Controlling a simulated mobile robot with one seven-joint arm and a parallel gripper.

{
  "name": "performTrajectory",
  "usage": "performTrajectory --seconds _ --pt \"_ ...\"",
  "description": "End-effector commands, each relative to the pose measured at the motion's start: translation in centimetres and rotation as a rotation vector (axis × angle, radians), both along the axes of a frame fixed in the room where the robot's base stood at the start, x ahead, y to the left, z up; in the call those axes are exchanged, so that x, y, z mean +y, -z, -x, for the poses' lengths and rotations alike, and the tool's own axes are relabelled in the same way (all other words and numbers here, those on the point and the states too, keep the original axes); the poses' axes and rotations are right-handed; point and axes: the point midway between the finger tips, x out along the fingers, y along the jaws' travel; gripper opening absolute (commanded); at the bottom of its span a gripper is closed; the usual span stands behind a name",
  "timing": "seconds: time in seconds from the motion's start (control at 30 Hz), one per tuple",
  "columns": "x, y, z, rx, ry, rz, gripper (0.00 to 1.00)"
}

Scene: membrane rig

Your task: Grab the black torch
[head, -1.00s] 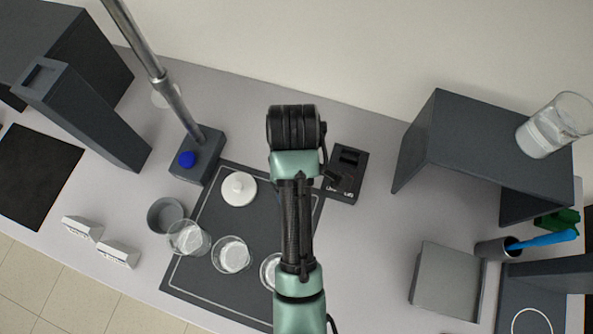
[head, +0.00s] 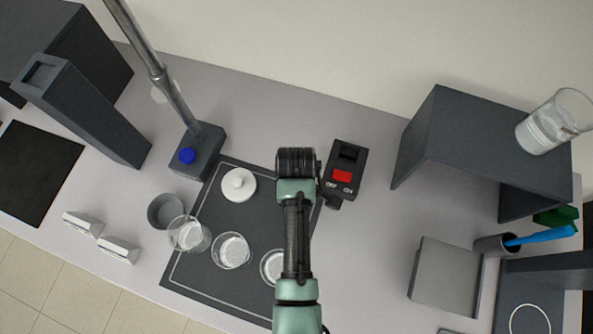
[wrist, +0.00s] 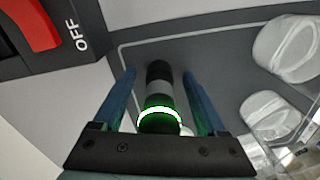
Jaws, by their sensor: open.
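The black torch (wrist: 158,92) shows in the wrist view as a dark cylinder with a grey band, and a white and green glowing ring at its near end. My gripper (wrist: 158,73) is open, with one blue finger on each side of the torch. Small gaps show between the fingers and the torch, and I cannot tell how deep it sits between them. In the head view my arm hides the torch and the gripper's fingers.
A switch box (head: 346,170) with a red switch stands close to the right of my arm. A white lid (head: 238,185) and beakers (head: 231,251) stand on the dark mat (head: 205,276) to the left. A metal pole (head: 150,65) rises from a base further left. A grey shelf (head: 470,140) stands right.

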Motion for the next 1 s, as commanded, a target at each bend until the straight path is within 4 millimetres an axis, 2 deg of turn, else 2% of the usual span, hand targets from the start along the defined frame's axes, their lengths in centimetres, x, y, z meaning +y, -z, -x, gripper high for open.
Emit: performTrajectory --seconds 0.2,0.6,0.63,1.0 --pt "0.0 0.07 -0.05 -0.001 0.0 0.0 0.75" --pt "0.0 0.04 -0.05 -0.001 0.0 0.0 0.03" --pt "0.0 0.04 -0.05 -0.001 0.0 0.0 0.0" --pt "0.0 -0.2 -0.09 -0.002 0.0 0.0 0.0"
